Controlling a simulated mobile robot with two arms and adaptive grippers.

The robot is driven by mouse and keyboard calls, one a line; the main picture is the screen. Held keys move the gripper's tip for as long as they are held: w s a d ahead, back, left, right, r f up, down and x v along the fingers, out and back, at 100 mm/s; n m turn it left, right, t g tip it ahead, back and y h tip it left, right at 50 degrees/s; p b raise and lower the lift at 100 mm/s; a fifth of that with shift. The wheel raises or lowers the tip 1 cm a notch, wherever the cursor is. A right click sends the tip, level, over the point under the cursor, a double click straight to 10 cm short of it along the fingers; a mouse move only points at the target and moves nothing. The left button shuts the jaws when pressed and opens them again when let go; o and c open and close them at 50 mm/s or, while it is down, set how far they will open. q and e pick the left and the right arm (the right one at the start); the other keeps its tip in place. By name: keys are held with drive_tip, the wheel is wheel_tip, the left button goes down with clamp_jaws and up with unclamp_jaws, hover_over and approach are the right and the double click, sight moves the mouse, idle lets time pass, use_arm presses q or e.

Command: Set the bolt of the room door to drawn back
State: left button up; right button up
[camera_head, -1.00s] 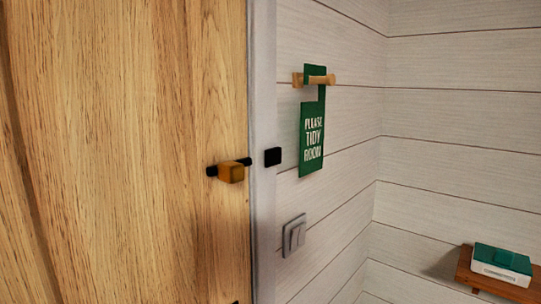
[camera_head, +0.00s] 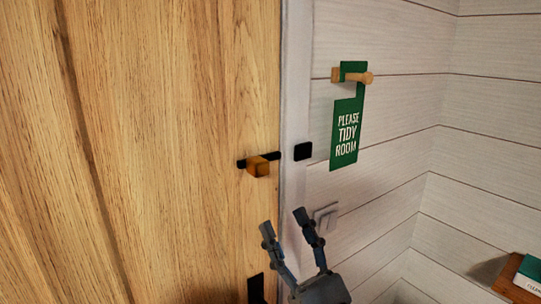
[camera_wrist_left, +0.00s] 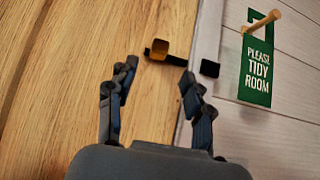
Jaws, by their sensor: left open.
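The room door (camera_head: 170,150) is a wooden panel filling the left of the head view. Its bolt is a dark bar (camera_head: 242,164) with a square brass-coloured knob (camera_head: 258,167), near the door's right edge. A black keeper (camera_head: 303,151) sits on the pale frame to the right, with a gap between it and the bar. My left gripper (camera_head: 283,219) is open and empty, below the bolt and apart from it. In the left wrist view the knob (camera_wrist_left: 159,49) shows just beyond and between the open fingertips. My right gripper is not in view.
A green "Please tidy room" sign (camera_head: 346,130) hangs from a wooden peg (camera_head: 352,77) on the white plank wall. A light switch (camera_head: 326,217) is partly behind my gripper. A wooden shelf (camera_head: 508,281) with a green box is at the lower right.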

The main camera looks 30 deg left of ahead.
sight(263, 175)
use_arm(q)
drive_tip(key=p+x, duration=0.6)
drive_tip(key=x, duration=0.5)
drive_tip(key=shift+r, duration=0.25)
drive_tip(key=shift+w+a+r, duration=0.15)
drive_tip(key=shift+a, duration=0.15)
clamp_jaws()
